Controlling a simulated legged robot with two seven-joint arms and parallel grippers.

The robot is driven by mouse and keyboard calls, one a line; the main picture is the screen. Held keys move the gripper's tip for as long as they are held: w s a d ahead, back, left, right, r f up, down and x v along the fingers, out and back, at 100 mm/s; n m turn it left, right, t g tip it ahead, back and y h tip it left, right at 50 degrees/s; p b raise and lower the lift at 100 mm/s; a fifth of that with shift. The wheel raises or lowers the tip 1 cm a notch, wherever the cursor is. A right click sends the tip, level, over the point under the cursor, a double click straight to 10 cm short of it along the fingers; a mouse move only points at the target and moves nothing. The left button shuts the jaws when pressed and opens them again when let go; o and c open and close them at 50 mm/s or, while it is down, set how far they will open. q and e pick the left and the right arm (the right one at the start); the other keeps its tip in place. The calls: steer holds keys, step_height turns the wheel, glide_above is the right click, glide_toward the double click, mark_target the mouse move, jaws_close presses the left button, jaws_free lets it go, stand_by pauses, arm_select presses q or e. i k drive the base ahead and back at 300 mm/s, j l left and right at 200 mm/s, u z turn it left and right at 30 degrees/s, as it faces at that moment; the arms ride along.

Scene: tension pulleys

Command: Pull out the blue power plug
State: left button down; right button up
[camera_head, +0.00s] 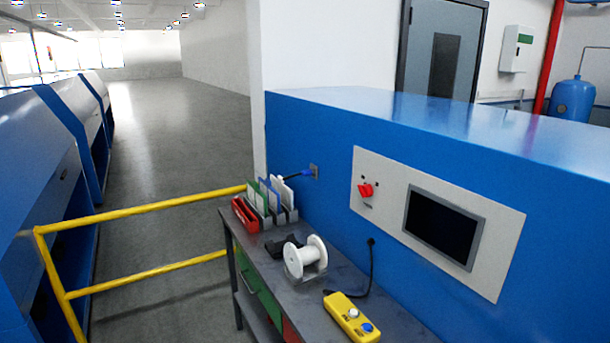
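The blue power plug (305,173) sits at a small socket plate (315,171) on the side of the blue machine (420,180), just above the far end of the workbench. A dark cable runs from the plug down to the left, partly hidden behind upright folders. The plug appears to be in the socket. Neither of my grippers is in view.
The grey workbench (327,286) carries a folder rack (272,200), a red tray (245,214), a white spool (305,257) and a yellow button box (351,317). A yellow railing (140,210) stands left of it. The floor beyond is clear.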

mark_target(310, 173)
steer(key=i+j, duration=0.4)
steer(key=i+j+z, duration=0.1)
steer(key=i+j, duration=0.75)
steer(key=i+j+z, duration=0.15)
steer(key=i+j, duration=0.25)
steer(key=j, duration=0.15)
steer(key=i+j, duration=0.35)
steer(key=j, duration=0.15)
steer(key=i+j+z, duration=0.1)
steer(key=i+j, duration=0.3)
steer(key=j, duration=0.1)
